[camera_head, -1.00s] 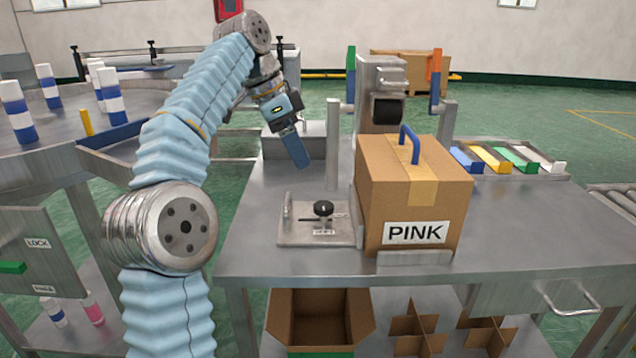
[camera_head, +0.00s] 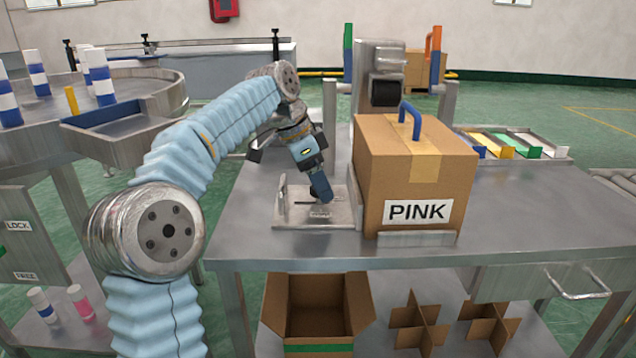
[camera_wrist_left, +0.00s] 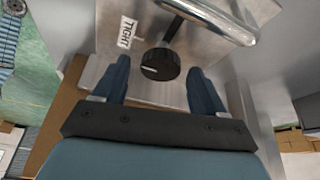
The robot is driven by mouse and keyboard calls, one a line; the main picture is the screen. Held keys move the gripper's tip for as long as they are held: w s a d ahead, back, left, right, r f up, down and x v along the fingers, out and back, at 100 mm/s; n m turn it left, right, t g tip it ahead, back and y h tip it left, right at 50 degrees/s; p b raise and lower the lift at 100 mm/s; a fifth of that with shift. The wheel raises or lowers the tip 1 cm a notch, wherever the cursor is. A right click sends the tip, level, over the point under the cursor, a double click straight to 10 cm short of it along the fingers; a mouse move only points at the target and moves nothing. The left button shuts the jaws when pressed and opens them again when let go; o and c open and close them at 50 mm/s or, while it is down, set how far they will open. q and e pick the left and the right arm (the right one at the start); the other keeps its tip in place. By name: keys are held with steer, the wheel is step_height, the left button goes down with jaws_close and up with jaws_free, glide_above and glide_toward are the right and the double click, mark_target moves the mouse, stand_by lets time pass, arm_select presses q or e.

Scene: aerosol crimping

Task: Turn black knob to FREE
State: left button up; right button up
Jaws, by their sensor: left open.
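The black knob (camera_wrist_left: 160,64) sits on a metal plate (camera_head: 287,215) on the steel table. In the left wrist view a white mark shows on its face, and a label (camera_wrist_left: 127,32) reading "TIGHT" lies beside it. My left gripper (camera_wrist_left: 160,85) is open, with one blue finger on each side of the knob; whether they touch it cannot be told. In the head view my left gripper (camera_head: 322,192) points down over the plate and hides the knob. No FREE label shows by this knob. My right gripper is not in view.
A cardboard box (camera_head: 415,175) marked PINK, with a blue handle, stands just right of the plate. A press with upright posts (camera_head: 380,78) stands behind. A panel at far left carries LOCK and FREE labels (camera_head: 25,276).

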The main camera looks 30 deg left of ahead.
arm_select(q)
steer(key=c, duration=1.1)
steer(key=shift+o, duration=0.2)
steer(key=shift+n, duration=0.4)
steer(key=n, duration=0.1)
steer(key=n+t+y, duration=0.1)
steer(key=n, duration=0.1)
steer(key=shift+s+d+r+n+y+p, duration=0.1)
steer(key=shift+d+n+y+p, duration=0.05)
steer(key=shift+n+y+p, duration=0.15)
steer(key=n+y+p, duration=0.1)
steer(key=n, duration=0.3)
steer(key=shift+d+n+y, duration=0.1)
steer(key=shift+n+y, duration=0.2)
steer(key=shift+y, duration=0.1)
steer(key=n, duration=0.2)
steer(key=n+y+p, duration=0.1)
steer(key=n, duration=0.1)
steer(key=shift+d+y, duration=0.1)
steer(key=shift+y, duration=0.2)
steer(key=shift+n+g+y+p, duration=0.4)
steer(key=shift+n+y+p, duration=0.35)
steer(key=shift+n, duration=1.75)
